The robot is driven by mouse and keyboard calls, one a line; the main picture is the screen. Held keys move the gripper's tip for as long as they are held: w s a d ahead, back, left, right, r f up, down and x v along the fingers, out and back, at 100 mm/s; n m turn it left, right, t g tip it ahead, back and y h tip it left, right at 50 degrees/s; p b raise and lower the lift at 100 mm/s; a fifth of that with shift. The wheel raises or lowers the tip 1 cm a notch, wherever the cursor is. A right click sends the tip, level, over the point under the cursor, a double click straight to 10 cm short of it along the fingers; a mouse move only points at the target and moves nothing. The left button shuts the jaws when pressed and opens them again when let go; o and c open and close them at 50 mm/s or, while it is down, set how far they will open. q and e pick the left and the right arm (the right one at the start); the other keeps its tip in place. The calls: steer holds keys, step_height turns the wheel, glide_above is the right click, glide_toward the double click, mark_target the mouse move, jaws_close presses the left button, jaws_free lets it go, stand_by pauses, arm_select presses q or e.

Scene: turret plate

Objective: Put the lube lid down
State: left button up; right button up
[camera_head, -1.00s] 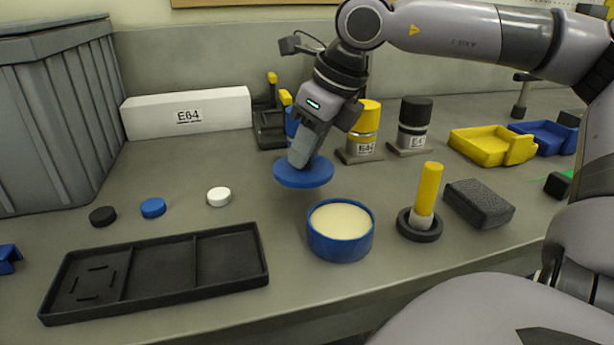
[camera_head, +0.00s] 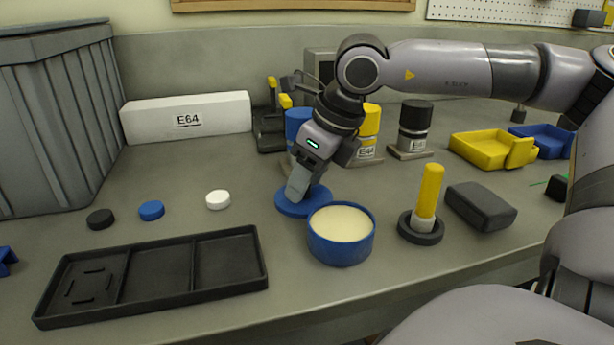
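The blue round lube lid (camera_head: 292,207) is low at the table surface, just behind and left of the open blue lube tub (camera_head: 341,251) with cream-coloured contents. It appears to lie flat on the table. My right gripper (camera_head: 296,188) points down onto the top of the lid, its fingertips at the lid's middle. The fingers look closed together there, and whatever they grip at the lid's centre is hidden. My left gripper is not in view.
A black tray (camera_head: 160,268) lies at the front left, with black (camera_head: 100,219), blue (camera_head: 151,210) and white (camera_head: 218,200) caps behind it. A yellow-handled brush (camera_head: 428,195) stands right of the tub. A dark block (camera_head: 481,206) lies farther right. Bottles stand behind the gripper.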

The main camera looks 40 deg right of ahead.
steer(key=shift+r, duration=0.1)
steer(key=shift+r+p, duration=0.2)
steer(key=shift+p, duration=0.1)
steer(key=p+v, duration=0.1)
steer(key=v, duration=1)
steer(key=shift+s+r, duration=0.2)
steer(key=shift+r, duration=0.15)
